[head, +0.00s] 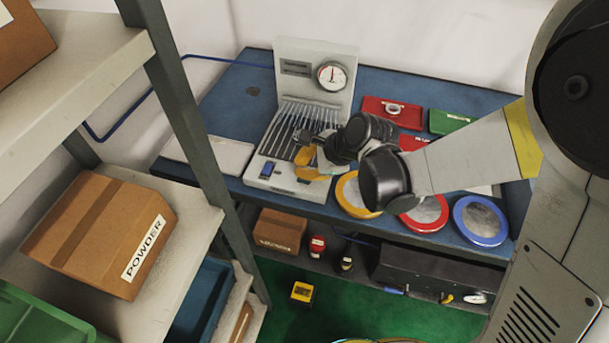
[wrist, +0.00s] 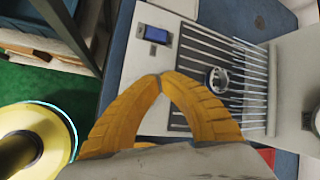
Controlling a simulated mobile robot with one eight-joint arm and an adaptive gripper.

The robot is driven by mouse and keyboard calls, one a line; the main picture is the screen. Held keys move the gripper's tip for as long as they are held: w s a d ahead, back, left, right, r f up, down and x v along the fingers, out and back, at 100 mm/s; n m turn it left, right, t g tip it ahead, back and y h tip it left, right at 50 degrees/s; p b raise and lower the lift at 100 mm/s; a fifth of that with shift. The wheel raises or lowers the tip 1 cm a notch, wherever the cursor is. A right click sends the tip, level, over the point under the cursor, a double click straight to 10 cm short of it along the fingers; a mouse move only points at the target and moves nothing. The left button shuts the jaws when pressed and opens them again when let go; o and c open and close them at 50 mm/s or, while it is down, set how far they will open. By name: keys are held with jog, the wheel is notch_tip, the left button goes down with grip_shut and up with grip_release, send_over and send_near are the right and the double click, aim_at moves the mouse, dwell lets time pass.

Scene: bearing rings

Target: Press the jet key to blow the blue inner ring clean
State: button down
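The pale air-jet station (head: 315,100) stands on the blue bench, with a round gauge on its upright back and a slotted bed in front. Its blue jet key (head: 268,170) is at the bed's front left corner; it also shows in the wrist view (wrist: 157,34). A metallic ring (wrist: 217,79) lies on the slats in the wrist view; no blue shows clearly on it, and I cannot make it out in the head view. My gripper (wrist: 160,78) has its orange fingertips together with nothing between them. It hangs over the bed's front, apart from the key and the ring.
Red trays (head: 392,112) and a green tray (head: 448,122) lie at the back of the bench (head: 232,95). Yellow, red and blue-rimmed (head: 482,240) dishes line the front right. A shelf rack with a powder box (head: 100,235) stands at the left.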

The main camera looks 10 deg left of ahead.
jog(key=shift+r+p, duration=1.95)
jog(key=shift+r, duration=0.6)
jog(key=s+d+r+n+t+h, duration=0.1)
jog(key=s+d+r+n, duration=0.3)
jog(key=d, duration=0.6)
jog(key=s+d+r+n+t+h, duration=0.1)
jog(key=s+d+r+n+h, duration=0.2)
jog(key=d, duration=0.7)
jog(key=s+d+r+n+t+h, duration=0.2)
jog(key=s+d+r+n, duration=0.3)
jog(key=d, duration=0.5)
jog(key=shift+s+d+r+n+h, duration=0.15)
jog(key=shift+s+r+n+h, duration=0.2)
jog(key=shift+r+n, duration=0.45)
jog(key=shift+w+f, duration=0.1)
jog(key=shift+f, duration=0.05)
